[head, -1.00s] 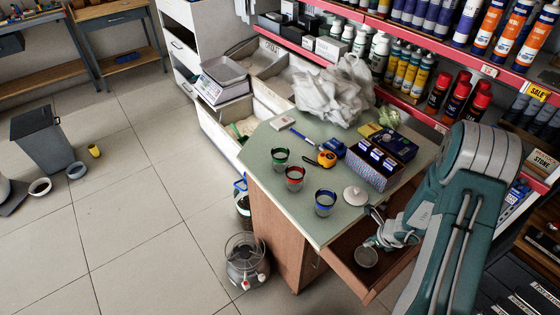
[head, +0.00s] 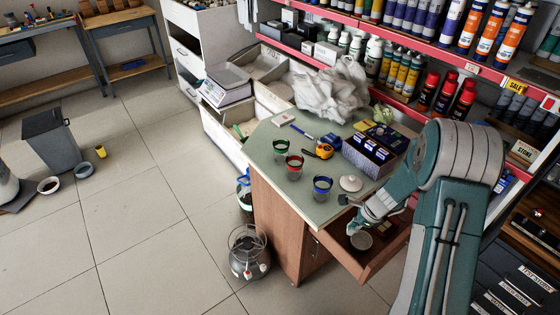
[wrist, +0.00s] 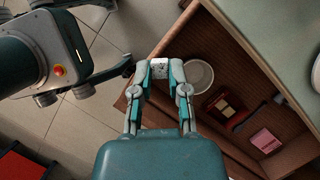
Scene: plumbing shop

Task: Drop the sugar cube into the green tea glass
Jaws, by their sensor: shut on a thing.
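My gripper (wrist: 160,70) is shut on a small white speckled sugar cube (wrist: 160,69), held between its fingertips in the wrist view. In the head view my gripper (head: 345,200) is at the table's near right edge, above the open drawer; the cube is too small to make out there. The green-rimmed glass (head: 281,147) stands upright on the table (head: 263,137), farther back and left of my gripper. The red-rimmed glass (head: 294,166) and blue-rimmed glass (head: 321,188) stand between them. What the glasses hold cannot be made out.
The open drawer (head: 345,262) holds a round bowl (wrist: 198,76) and small items. A white lid (head: 351,183) lies near the blue-rimmed glass. A yellow tape measure (head: 324,151), a patterned box (head: 368,156) and a crumpled white bag (head: 331,90) are farther back.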

